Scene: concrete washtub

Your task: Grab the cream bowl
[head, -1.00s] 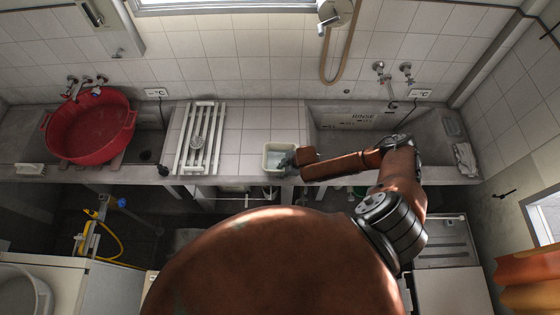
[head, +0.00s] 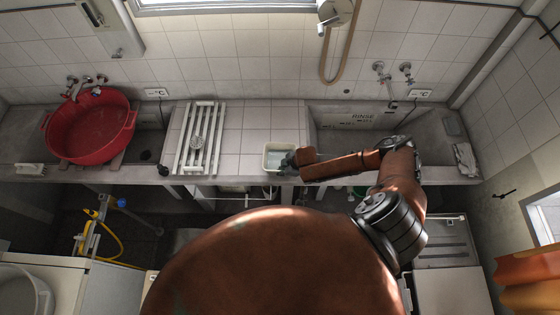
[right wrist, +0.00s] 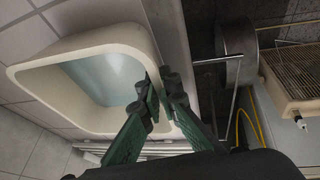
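The cream bowl (head: 267,164) is a squarish tub near the front edge of the tiled counter in the head view. It is upright, with a pale bluish inside. In the right wrist view the bowl (right wrist: 120,38) fills the upper left. My right gripper (head: 287,160) is at the bowl's right side. In the right wrist view its green fingers (right wrist: 160,92) straddle the bowl's near wall, one inside and one outside, closed together on the rim. The exact contact at the tips is partly hidden. My left gripper is not in view.
A white slatted rack (head: 183,150) lies on the counter left of the bowl. A red basin (head: 90,130) stands in the left sink. The right sink (head: 335,115) lies behind my right forearm. The tiles between rack and bowl are clear.

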